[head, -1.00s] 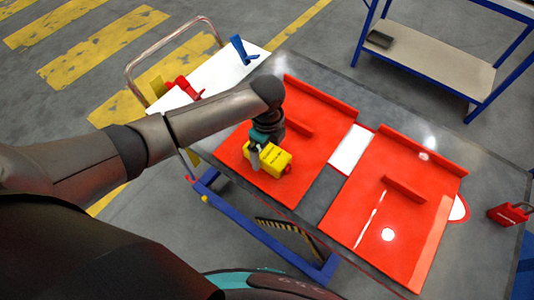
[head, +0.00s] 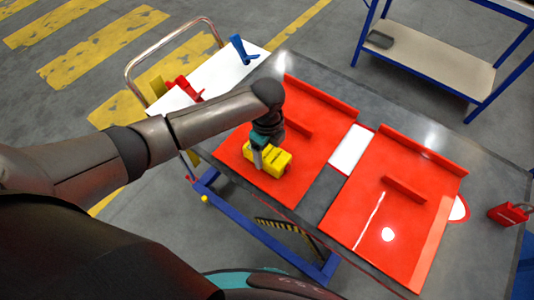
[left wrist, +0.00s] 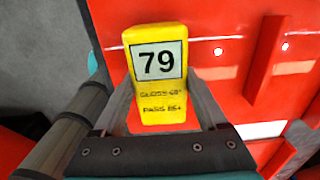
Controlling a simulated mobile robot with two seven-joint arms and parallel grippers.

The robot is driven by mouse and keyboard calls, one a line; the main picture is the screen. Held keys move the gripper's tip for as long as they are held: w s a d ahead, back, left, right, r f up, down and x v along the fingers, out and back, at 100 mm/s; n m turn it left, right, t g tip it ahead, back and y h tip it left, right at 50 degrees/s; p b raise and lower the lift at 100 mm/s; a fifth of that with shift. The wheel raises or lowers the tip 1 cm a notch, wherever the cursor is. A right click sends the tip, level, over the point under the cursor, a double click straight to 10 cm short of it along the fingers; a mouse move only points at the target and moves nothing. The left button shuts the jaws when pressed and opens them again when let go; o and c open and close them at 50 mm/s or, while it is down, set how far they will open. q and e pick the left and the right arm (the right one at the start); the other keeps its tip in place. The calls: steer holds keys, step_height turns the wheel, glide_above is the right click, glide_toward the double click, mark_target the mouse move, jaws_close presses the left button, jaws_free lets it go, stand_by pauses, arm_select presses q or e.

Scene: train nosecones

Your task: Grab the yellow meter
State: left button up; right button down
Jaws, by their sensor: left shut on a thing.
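The yellow meter (head: 270,158) is a small yellow block on or just above the left red panel (head: 240,170); I cannot tell if it touches the panel. My right gripper is not in view.
A second red panel (head: 350,220) lies to the right on the grey table (head: 323,190), with a white piece (head: 352,150) between the panels. A red padlock-like object (head: 510,213) is at the right. A white-topped cart (head: 215,88) holding red and blue tools stands at the upper left.

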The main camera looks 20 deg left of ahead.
arm_select(q)
jaws_close()
steer(key=shift+r, duration=0.1)
